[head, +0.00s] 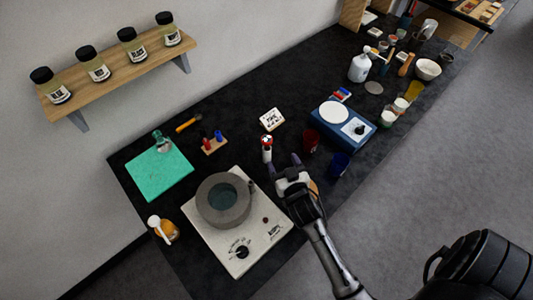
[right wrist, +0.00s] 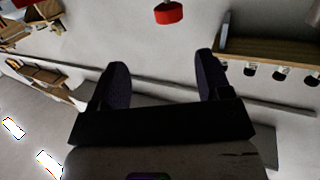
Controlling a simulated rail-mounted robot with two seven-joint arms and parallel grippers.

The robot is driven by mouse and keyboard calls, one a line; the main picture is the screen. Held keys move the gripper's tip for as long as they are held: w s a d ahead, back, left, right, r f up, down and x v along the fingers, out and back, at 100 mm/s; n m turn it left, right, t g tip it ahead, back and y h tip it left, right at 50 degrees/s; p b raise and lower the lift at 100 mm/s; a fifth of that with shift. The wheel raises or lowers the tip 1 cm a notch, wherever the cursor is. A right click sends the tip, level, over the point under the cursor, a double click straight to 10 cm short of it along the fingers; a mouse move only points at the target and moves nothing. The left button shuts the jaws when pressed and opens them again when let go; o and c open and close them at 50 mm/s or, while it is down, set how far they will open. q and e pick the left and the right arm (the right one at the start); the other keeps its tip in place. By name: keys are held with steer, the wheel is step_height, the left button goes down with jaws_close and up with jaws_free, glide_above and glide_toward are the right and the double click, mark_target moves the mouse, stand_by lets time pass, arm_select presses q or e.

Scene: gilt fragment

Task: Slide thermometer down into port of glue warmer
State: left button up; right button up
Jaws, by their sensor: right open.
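The glue warmer (head: 257,240) is a pale box with a dial on its front and a round grey pot (head: 208,215) on top. A small upright post stands at the pot's right edge; I cannot tell whether it is the port. A small white upright item with a red and white round top (head: 267,141), likely the thermometer, stands behind the warmer. Its red top shows at the top edge of the right wrist view (right wrist: 168,13), which is upside down. My right gripper (head: 283,163) is open and empty, close to this item but apart from it. My left gripper is out of view.
A green mat (head: 158,176) lies left of the warmer, with an orange-brown jar (head: 168,232) in front. A blue device with a white disc (head: 350,128), a red cup (head: 311,141) and a blue cup (head: 339,164) stand right. A wall shelf (head: 120,72) holds several jars.

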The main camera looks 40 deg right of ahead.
mark_target(265, 135)
steer(key=shift+t, duration=0.7)
steer(key=w, duration=0.2)
steer(key=w+d+f+b, duration=0.1)
steer(key=w, duration=0.2)
steer(key=w+d+f, duration=0.1)
steer(key=w, duration=0.1)
steer(key=shift+w+b, duration=0.15)
steer(key=shift+b, duration=0.25)
steer(key=shift+w+d, duration=0.2)
steer(key=shift+w, duration=0.35)
steer(key=x, duration=0.4)
steer(key=shift+w+a, duration=0.1)
steer(key=shift+a, duration=0.05)
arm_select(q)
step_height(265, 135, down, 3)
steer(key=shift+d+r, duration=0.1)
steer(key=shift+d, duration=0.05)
arm_select(e)
steer(key=shift+w, duration=0.3)
steer(key=shift+c, duration=0.4)
steer(key=c, duration=0.9)
